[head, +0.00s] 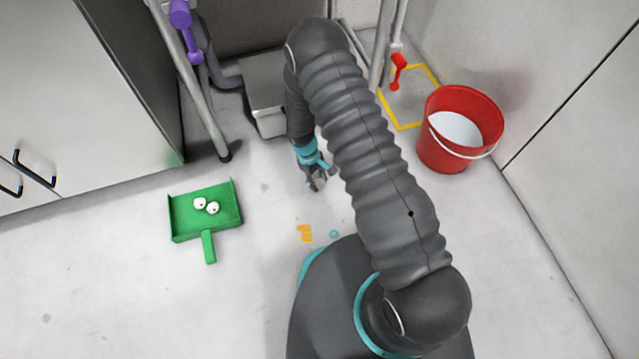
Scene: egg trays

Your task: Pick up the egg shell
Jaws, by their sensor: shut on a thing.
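My gripper (317,182) points down near the floor in the middle of the head view, below the teal band of my wrist. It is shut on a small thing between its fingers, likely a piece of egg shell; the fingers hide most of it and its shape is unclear. Two whitish egg shell pieces, one at the left (200,203) and one at the right (212,208), lie in a green dustpan (180,231). The dustpan rests on the floor left of my gripper, with its handle toward the bottom of the picture.
Orange spots (305,233) and a small teal ring mark (334,234) are on the floor. A red bucket (441,154) with whitish contents stands at the right by a yellow floor outline (408,127). Metal legs (205,113) stand behind. Grey cabinets (85,110) line the left. The front left floor is clear.

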